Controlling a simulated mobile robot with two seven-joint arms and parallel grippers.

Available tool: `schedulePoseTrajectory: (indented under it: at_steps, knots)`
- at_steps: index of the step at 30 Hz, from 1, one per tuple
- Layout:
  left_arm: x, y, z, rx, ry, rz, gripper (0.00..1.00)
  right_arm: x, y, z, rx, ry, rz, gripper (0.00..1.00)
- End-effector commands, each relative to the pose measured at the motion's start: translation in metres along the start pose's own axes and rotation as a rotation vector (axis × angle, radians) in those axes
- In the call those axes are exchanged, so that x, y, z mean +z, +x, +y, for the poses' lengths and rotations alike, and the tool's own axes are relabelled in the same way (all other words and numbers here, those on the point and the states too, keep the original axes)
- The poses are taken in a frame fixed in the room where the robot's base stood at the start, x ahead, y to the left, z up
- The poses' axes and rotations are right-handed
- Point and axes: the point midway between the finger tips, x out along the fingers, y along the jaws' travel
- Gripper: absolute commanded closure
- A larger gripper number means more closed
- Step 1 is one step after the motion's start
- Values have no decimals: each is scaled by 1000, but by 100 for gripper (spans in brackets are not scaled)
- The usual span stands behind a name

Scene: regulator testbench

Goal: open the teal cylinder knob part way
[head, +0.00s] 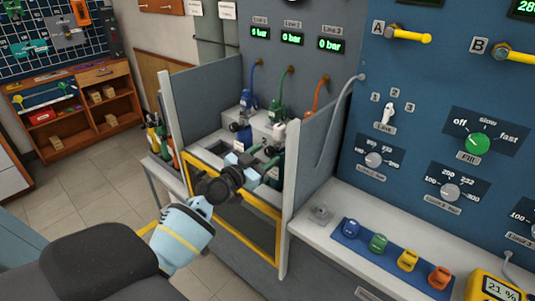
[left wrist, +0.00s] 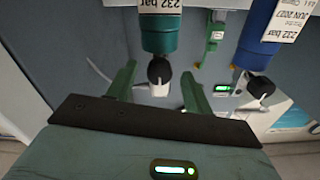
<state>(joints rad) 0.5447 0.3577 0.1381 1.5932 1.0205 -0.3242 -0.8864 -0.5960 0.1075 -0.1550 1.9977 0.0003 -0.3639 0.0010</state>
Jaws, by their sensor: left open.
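The teal cylinder (left wrist: 160,38) shows at the top of the left wrist view, with a 232 bar label. Its black knob (left wrist: 159,70), with a pale outlet piece below it, lies between the two green fingers of my left gripper (left wrist: 159,76). The fingers stand apart on either side of the knob, and I see a gap on both sides. In the head view my left gripper (head: 263,156) reaches over the yellow rail toward the teal cylinder (head: 277,172), partly hiding it. My right gripper is not in view.
A blue cylinder (left wrist: 270,28) with its own black knob (left wrist: 260,87) stands close beside. Grey side panels and a yellow rail (head: 262,250) enclose the cylinder bay. Coloured hoses rise to displays; Line 1 (head: 260,33) reads 6 bar, Line 2 and Line 3 read 0 bar.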

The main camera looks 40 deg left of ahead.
Motion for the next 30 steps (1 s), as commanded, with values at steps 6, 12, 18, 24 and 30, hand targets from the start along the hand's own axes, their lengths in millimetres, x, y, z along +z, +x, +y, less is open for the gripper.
schedulePoseTrajectory:
  at_steps: [6,12,18,24,30]
  knots:
    - [0,17,0,-1,0,-1,49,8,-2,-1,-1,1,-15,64]
    - [0,19,0,0,0,-1,49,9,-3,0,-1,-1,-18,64]
    - [0,19,0,0,0,-1,57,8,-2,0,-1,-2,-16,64]
    - [0,19,0,0,0,-1,83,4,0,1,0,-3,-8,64]
    - [0,19,0,0,-3,-1,94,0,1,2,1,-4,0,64]
